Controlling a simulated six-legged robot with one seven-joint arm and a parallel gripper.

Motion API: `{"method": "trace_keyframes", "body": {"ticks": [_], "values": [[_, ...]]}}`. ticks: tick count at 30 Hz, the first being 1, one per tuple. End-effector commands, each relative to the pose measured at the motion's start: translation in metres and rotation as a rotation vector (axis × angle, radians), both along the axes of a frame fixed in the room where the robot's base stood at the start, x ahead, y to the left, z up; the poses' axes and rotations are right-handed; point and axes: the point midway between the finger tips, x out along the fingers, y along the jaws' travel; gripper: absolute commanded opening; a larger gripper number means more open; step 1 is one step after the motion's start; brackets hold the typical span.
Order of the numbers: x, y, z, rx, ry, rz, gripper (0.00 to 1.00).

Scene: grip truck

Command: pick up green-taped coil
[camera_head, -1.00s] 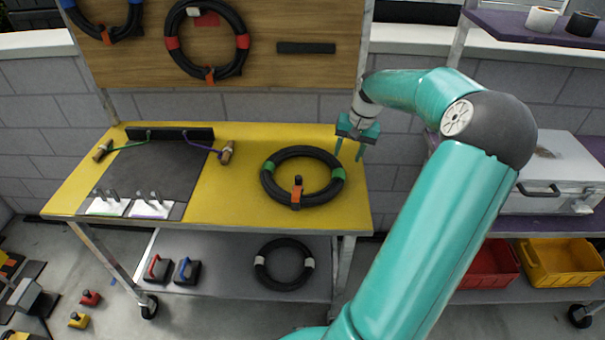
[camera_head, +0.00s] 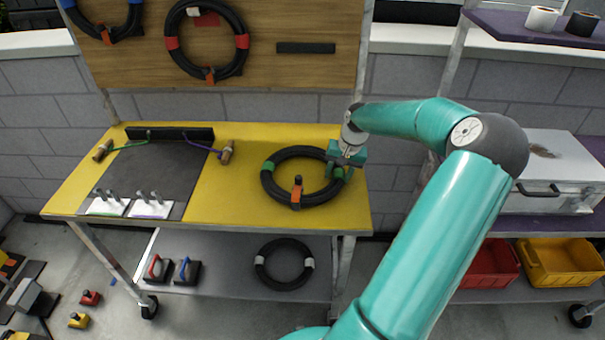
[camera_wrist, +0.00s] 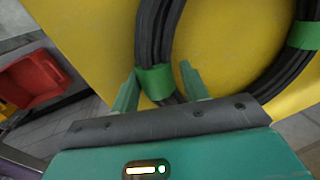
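The green-taped coil (camera_head: 273,190) is a black hose ring with green tape bands and an orange clip. It lies flat on the yellow tabletop (camera_head: 225,205), near its right end. My gripper (camera_head: 343,173) is at the coil's right side, over the right green band. In the wrist view my gripper (camera_wrist: 158,85) is open, with one finger on each side of the coil (camera_wrist: 157,40) by the green band (camera_wrist: 154,80). The fingertips look apart from the hose. How deep they reach is hard to tell.
A coil with white tape (camera_head: 262,265) lies on the lower shelf. Red-taped (camera_head: 172,43) and blue-taped (camera_head: 133,14) coils hang on the wooden board behind. A dark mat with tools (camera_head: 150,175) covers the table's left. Shelves with a silver case (camera_head: 555,180) stand at right.

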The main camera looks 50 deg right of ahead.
Motion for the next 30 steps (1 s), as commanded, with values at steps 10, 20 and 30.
{"method": "trace_keyframes", "body": {"ticks": [10,20,30], "values": [[0.001,0.000,0.002,-0.001,-0.003,-0.001,0.00],[0.001,-0.001,0.007,-0.004,-0.003,-0.001,0.00],[0.003,0.015,0.053,-0.007,-0.001,0.001,0.00]]}}
